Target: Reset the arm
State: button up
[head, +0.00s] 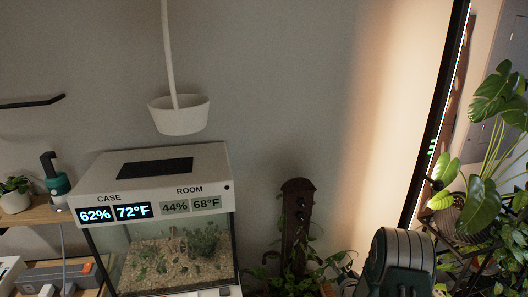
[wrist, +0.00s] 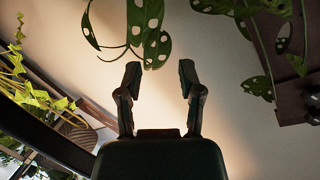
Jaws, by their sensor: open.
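My gripper (wrist: 159,76) shows in the wrist view with its two dark fingers apart and nothing between them. A hanging leaf with pale spots or holes (wrist: 150,35) shows just beyond the fingertips; I cannot tell how far away it is. In the head view a dark green rounded part of my arm (head: 401,262) is at the lower right, and the fingers cannot be made out there.
A glass terrarium (head: 150,262) with a white lid and lit readouts stands at lower left. A white hanging pot (head: 180,115) is above it. A brown plant post (head: 297,222) stands centre right. A plant stand (head: 452,240) is far right. The upper middle wall is bare.

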jog(key=s+a+r+n+g+h, duration=0.15)
jog(key=s+r, duration=0.25)
jog(key=r, duration=0.8)
jog(key=s+a+r+n+g, duration=0.25)
jog(key=s+r, duration=0.25)
jog(key=r, duration=0.7)
jog(key=s+a+r+n+g, duration=0.1)
jog(key=s+a+r+g, duration=0.1)
jog(key=s, duration=0.8)
jog(key=s+a+r+n+g, duration=0.1)
jog(key=s+a+r, duration=0.2)
jog(key=s, duration=0.7)
jog(key=s+a+r+n+g, duration=0.1)
jog(key=s+a+r+g, duration=0.1)
jog(key=s, duration=0.8)
jog(key=shift+a+r+g+y, duration=0.3)
jog(key=shift+a+r+y, duration=0.2)
jog(key=shift+r, duration=0.4)
